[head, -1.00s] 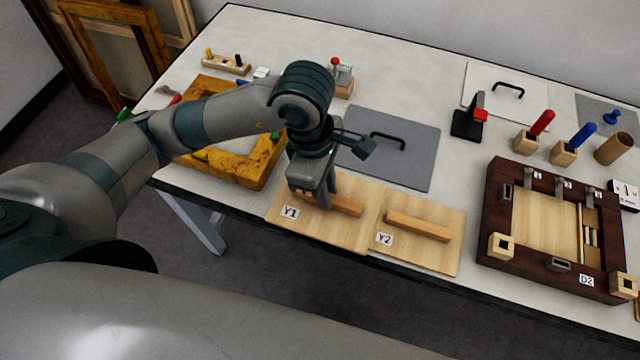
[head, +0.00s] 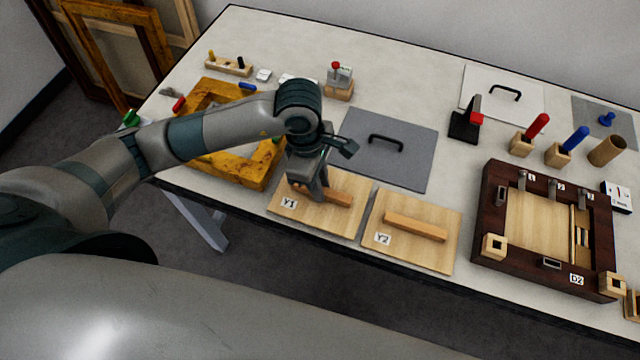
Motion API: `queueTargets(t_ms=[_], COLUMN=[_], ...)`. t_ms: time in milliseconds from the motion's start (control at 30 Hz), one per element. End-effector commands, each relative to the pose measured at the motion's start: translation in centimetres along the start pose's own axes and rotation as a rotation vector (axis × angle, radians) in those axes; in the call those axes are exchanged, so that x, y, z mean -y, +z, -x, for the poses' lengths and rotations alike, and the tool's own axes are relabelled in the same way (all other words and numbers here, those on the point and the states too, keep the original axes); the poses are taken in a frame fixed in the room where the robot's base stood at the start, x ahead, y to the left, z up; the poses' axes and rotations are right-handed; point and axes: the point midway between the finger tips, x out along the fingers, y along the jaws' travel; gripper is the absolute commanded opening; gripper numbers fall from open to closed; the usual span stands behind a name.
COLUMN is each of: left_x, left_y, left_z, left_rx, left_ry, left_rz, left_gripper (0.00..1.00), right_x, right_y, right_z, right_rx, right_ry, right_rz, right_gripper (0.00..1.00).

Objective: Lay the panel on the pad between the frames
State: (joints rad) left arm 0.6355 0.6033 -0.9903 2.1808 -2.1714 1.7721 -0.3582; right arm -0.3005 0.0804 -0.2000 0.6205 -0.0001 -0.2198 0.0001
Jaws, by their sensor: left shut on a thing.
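My left gripper (head: 314,190) is shut on the wooden bar of the pale wood panel Y1 (head: 337,219), near the table's front edge. Whether Y1 touches the table I cannot tell. A similar panel, Y2 (head: 425,256), lies beside it to the right, with a narrow gap between them. Behind them is a flat grey square (head: 415,166) with a black handle on it. The gilt yellow frame (head: 254,178) is to the left, partly hidden by my left arm. The dark brown frame D2 (head: 488,218) is to the right. My right gripper is not in view.
A red-handled black stand (head: 464,127), red and blue handles in wooden blocks, and a wooden cup (head: 607,151) stand behind D2. A white sheet (head: 535,103) with a black handle lies at the back. The table (head: 420,60) is clear at the back middle.

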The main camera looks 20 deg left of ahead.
Motion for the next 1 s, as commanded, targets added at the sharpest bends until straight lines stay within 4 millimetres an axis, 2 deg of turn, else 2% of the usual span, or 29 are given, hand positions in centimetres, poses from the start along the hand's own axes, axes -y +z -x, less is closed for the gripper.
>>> queueTargets(t_ms=[33, 133, 600, 633, 700, 1000], left_x=[0.1, 0.0, -0.1, -0.1, 0.0, 0.0], left_y=[0.0, -0.2, -0.3, -0.3, -0.3, -0.3], left_z=[-0.3, -1.2, -1.9, -1.8, -1.8, -1.8], left_rx=[0.000, 0.000, 0.001, 0.001, 0.001, 0.001], left_ry=[-0.004, -0.001, 0.002, 0.001, 0.001, 0.001], left_rz=[0.004, 0.002, 0.000, 0.001, 0.001, 0.001], left_gripper=[0.00, 0.00, 0.00, 0.22, 0.36, 0.36], right_x=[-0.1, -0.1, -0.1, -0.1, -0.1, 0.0], right_y=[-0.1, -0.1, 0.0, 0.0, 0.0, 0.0], right_z=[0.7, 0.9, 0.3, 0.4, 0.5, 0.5], right_rx=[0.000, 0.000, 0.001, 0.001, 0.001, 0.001], right_ry=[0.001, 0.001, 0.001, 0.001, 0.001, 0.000], right_rz=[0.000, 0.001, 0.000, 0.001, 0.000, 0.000], right_gripper=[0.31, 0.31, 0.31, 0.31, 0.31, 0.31])
